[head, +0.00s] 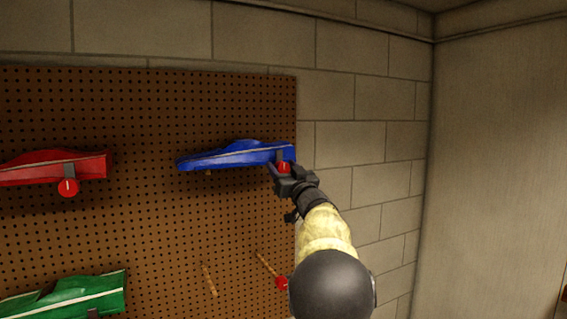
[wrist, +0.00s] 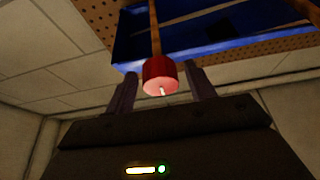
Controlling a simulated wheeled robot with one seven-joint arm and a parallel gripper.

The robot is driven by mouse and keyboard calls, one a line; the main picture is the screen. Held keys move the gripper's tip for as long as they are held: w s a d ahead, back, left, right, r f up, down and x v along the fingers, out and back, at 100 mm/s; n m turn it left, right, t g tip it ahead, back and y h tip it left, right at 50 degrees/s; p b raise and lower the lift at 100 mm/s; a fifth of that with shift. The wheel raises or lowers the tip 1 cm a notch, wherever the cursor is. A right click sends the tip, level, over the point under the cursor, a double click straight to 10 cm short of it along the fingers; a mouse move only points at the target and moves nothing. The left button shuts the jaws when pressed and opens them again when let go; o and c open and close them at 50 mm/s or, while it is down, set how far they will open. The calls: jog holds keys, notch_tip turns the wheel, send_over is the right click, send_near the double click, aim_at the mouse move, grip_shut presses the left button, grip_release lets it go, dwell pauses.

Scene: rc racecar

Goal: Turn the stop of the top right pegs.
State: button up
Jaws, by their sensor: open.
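The blue car body (head: 235,156) rests on the pegboard at the upper right. A red round stop (head: 284,167) sits under its right end. In the wrist view the red stop (wrist: 160,76), with a pale mark on its face, is on the end of a wooden peg (wrist: 155,28) below the blue body (wrist: 220,35). My gripper (head: 280,170) is open at this stop. Its two fingers (wrist: 163,88) stand on either side of the stop, with no clear contact seen. Part of the stop is hidden by my gripper in the head view.
A red car body (head: 55,167) with a red stop (head: 68,187) hangs at the left. A green car body (head: 65,297) is at the lower left. Bare pegs (head: 209,281) and another red stop (head: 281,283) are lower on the pegboard (head: 150,230). A block wall (head: 365,145) is at the right.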

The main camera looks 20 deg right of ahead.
jog(key=shift+s+a, duration=0.1)
jog(key=shift+c, duration=0.2)
jog(key=c, duration=0.9)
jog(key=shift+c, duration=0.2)
